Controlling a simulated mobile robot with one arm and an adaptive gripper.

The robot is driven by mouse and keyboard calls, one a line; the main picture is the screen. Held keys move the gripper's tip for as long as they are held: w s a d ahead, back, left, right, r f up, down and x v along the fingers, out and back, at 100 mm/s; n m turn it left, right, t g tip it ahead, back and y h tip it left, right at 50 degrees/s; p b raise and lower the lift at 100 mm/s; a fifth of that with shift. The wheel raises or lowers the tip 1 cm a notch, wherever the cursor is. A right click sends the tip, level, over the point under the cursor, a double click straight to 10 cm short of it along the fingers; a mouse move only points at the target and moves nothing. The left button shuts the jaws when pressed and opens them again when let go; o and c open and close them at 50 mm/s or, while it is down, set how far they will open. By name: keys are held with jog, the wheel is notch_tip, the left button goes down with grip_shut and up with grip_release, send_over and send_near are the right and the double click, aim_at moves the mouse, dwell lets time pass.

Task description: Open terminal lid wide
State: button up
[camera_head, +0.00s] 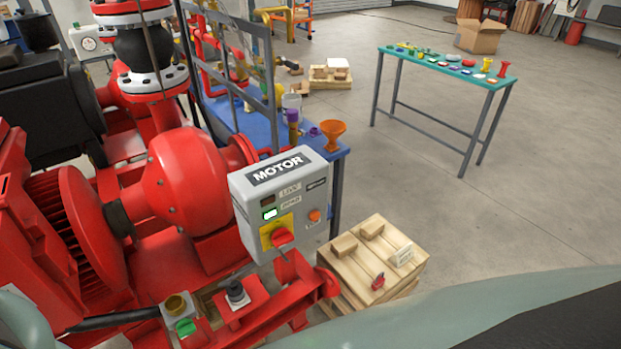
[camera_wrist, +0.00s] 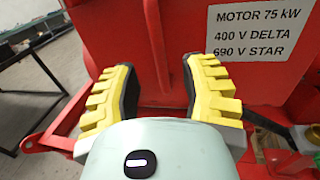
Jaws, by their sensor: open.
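In the wrist view a large red panel (camera_wrist: 120,22) fills the upper middle and right. It bears a white plate (camera_wrist: 262,33) reading "MOTOR 75 kW, 400 V DELTA, 690 V STAR". It may be the terminal lid or its box; I cannot tell its hinge or how far it stands open. My gripper (camera_wrist: 157,75) has its two yellow, dark-padded fingers spread, with a narrow red upright edge showing beyond the gap. I cannot tell whether the fingers touch it. My gripper is not visible in the head view.
In the head view the red motor (camera_head: 75,225) is at the left, beside a grey MOTOR control box (camera_head: 285,200). A pallet (camera_head: 375,260) with wooden blocks lies in front. A green-topped table (camera_head: 445,66) stands farther back. The floor between is clear.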

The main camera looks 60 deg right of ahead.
jog(key=shift+w+d, duration=0.2)
jog(key=shift+w, duration=1.05)
jog(key=shift+w+d, duration=0.2)
jog(key=shift+w, duration=1.05)
jog(key=shift+o, duration=0.2)
grip_shut()
